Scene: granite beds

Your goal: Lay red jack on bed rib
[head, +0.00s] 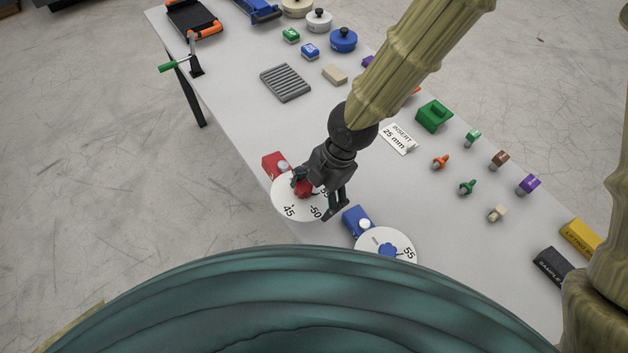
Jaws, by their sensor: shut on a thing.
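A red block (271,164) with a pale knob stands at the table's front edge. Beside it is a white numbered dial (286,205) with a red hub (304,188); these look like parts of one red jack, but I cannot tell if they are joined. My gripper (314,199) reaches down over the dial and is shut on the red hub, one finger left of it and one right. The fingers hide part of the hub and numbers. I cannot tell surely which thing is the bed rib; a grey ribbed plate (286,83) lies farther back on the table.
A blue block (356,221) and its dial (400,239) stand close right of my gripper. An "INSERT 25 mm" card (398,139), a green block (434,116) and several small coloured knobs lie to the right.

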